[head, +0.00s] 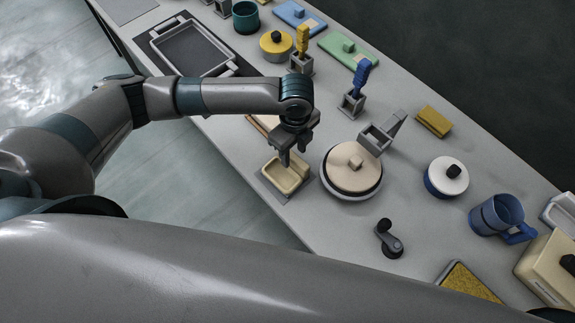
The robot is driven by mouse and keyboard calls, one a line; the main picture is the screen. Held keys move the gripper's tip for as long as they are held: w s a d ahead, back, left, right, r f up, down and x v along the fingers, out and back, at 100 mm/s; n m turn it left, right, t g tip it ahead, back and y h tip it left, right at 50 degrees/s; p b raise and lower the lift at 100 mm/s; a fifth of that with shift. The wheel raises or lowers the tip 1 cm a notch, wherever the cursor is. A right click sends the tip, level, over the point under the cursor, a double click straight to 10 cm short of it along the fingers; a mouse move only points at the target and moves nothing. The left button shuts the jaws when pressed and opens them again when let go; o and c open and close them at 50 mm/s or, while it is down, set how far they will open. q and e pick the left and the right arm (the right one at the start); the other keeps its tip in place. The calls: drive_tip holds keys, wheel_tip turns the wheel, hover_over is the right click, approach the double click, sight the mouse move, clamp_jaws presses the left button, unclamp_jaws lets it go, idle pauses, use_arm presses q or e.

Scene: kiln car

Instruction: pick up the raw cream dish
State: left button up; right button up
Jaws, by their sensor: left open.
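The raw cream dish (281,180) is a small, rectangular, open dish in pale cream. It sits on a grey mat (268,192) near the table's near edge. My left gripper (293,157) is open and points down over the dish's far side, hiding part of its rim. The fingers look empty; I cannot tell whether they touch the dish. My right gripper is not in view.
A round lidded pot (352,180) stands close to the right of the dish. A tan board (262,124) lies partly hidden behind my left gripper. A grey tray (190,48) lies at the back left. A black-knobbed grey handle (388,240) stands in front.

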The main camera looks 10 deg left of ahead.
sight(285, 170)
use_arm(q)
drive_tip(key=shift+s+f+p, duration=0.1)
drive_tip(key=shift+f+p, duration=0.2)
drive_tip(key=shift+f, duration=1.1)
drive_tip(key=shift+c, duration=0.3)
clamp_jaws()
